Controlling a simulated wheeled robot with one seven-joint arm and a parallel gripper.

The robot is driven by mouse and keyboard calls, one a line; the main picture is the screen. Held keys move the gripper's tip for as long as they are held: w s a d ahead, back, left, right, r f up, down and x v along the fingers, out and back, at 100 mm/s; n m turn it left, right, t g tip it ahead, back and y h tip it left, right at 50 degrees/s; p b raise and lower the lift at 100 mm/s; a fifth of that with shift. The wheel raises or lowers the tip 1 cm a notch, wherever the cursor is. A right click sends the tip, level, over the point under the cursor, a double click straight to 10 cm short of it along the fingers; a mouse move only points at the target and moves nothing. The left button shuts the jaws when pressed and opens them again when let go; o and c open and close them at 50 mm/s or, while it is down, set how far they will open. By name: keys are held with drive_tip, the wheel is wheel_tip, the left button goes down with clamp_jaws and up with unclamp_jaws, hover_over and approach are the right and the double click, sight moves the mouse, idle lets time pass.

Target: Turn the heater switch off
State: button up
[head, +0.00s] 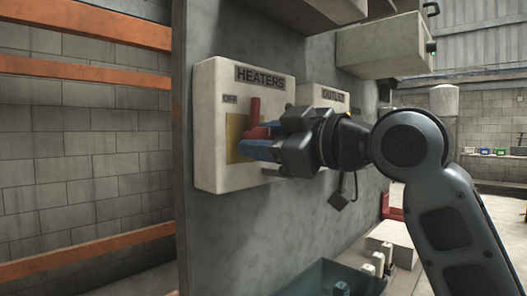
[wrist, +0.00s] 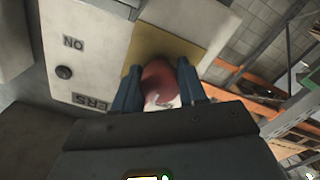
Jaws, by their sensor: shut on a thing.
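The heater switch box (head: 215,165) is a pale box on the grey wall panel, labelled HEATERS, with an OFF label (head: 230,99) at its upper left. The red switch lever (head: 255,107) stands out from a yellow plate (head: 233,130). My gripper (head: 250,145) reaches in from the right, its blue fingers at the lever. In the wrist view the red lever (wrist: 158,78) sits between both fingers, and my gripper (wrist: 158,70) is shut on it. An ON label (wrist: 73,42) also shows there. Fingers partly hide the lever, so its exact setting is unclear.
A second box labelled OUTLET (head: 325,96) is close behind my gripper on the same panel. Another box (head: 380,48) juts out above right. A dark teal bin (head: 320,278) stands below. Orange rails (head: 90,66) cross the block wall at left.

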drive_tip(key=shift+n, duration=0.6)
drive_tip(key=o, duration=1.1)
drive_tip(key=shift+c, duration=0.2)
drive_tip(key=b+v, duration=0.1)
drive_tip(key=v, duration=0.6)
drive_tip(key=shift+s+d, duration=0.25)
drive_tip(key=shift+d, duration=0.1)
